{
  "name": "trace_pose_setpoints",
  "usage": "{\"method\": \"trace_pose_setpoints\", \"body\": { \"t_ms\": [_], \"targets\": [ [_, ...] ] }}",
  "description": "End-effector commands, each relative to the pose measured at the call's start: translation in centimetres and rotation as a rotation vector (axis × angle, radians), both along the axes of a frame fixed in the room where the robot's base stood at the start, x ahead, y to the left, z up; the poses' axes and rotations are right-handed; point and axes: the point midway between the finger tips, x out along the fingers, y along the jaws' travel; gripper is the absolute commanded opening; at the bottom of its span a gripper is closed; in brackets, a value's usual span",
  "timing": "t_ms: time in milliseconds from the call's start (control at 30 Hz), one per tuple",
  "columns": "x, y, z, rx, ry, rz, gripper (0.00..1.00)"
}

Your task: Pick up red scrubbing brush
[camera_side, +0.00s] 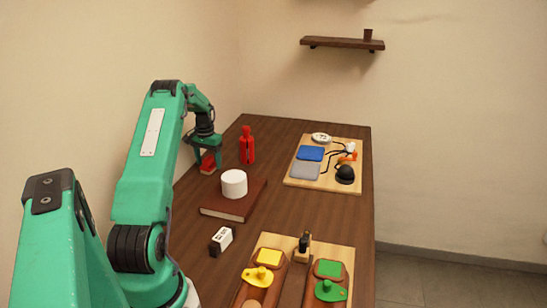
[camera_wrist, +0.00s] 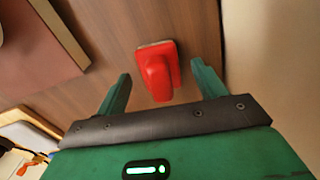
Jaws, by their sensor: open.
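The red scrubbing brush (camera_wrist: 158,70) lies on the wooden table in the wrist view, with its red handle toward me. It sits ahead of and between the two fingers of my gripper (camera_wrist: 163,90). The fingers are apart and nothing is clamped between them. In the side view the brush (camera_side: 207,163) shows as a small red shape at the table's left edge. My gripper (camera_side: 207,160) is pointed down over it there, and its fingers partly hide the brush.
A red bottle (camera_side: 247,147) stands right of my gripper. A brown book (camera_side: 226,205) with a white cylinder (camera_side: 234,183) on it lies nearer.

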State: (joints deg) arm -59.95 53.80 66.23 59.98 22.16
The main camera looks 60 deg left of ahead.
Motion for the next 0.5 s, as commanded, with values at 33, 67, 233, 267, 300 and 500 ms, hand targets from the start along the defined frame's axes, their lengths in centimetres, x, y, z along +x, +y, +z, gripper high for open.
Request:
{"method": "trace_pose_setpoints", "body": {
  "t_ms": [33,67,233,267,300,500],
  "targets": [
    [0.0,0.0,-0.7,-0.002,0.001,0.0,0.7],
    [0.0,0.0,-0.9,-0.001,0.001,0.0,0.7],
    [0.0,0.0,-1.7,0.0,0.0,0.0,0.7],
    [0.0,0.0,-1.8,0.0,0.0,0.0,0.7],
    [0.0,0.0,-1.8,0.0,0.0,0.0,0.7],
    [0.0,0.0,-1.7,0.0,0.0,0.0,0.7]
  ]
}}
